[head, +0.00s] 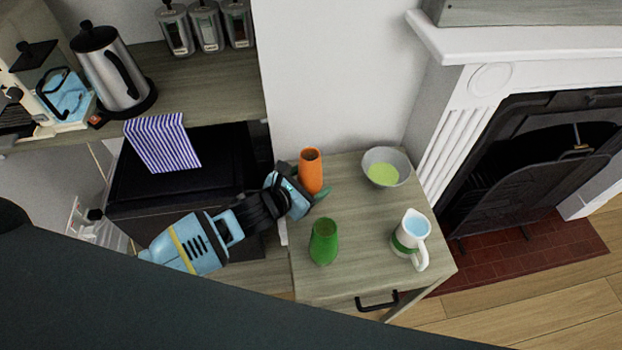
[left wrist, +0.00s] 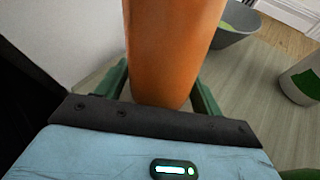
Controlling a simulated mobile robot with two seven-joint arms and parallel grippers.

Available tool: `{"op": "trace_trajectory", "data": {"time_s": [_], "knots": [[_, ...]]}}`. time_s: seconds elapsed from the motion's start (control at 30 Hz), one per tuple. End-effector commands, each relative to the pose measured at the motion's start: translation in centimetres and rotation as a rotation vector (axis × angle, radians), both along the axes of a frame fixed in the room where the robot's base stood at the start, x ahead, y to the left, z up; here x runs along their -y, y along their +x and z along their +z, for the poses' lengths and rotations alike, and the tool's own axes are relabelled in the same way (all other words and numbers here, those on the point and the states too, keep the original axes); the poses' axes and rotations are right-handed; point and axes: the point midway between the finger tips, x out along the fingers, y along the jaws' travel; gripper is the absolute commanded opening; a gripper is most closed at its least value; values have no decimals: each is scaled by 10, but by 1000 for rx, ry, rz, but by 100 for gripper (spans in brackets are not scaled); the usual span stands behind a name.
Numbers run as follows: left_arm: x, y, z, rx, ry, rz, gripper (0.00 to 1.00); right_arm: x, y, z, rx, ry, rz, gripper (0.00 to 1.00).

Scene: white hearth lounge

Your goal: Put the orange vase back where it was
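The orange vase (head: 311,169) is upright at the back left of the wooden cabinet top (head: 350,281). My left gripper (head: 305,192) reaches in from the left at the vase's lower part. In the left wrist view the orange vase (left wrist: 172,45) fills the space between the two green fingers (left wrist: 163,88), which meet its sides. The gripper looks shut on it. The fingertips are hidden behind the vase, and I cannot tell whether its base touches the cabinet top. My right gripper is not in view.
A green vase (head: 323,242) stands in front of the orange one. A grey bowl (head: 385,166) is at the back right and a white jug (head: 411,238) at the front right. The middle of the top is clear. A wall (head: 335,70) rises behind.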

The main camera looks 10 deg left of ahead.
Motion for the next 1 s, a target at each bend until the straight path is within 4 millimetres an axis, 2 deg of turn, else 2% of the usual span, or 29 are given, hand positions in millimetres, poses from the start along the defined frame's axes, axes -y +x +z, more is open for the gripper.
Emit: {"op": "trace_trajectory", "data": {"time_s": [0.47, 1.0], "knots": [[-3, -4, 6, -1, 2, 1, 75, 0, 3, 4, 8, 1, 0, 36], [-45, -82, 41, -2, 3, 1, 75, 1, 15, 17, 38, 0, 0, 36]]}}
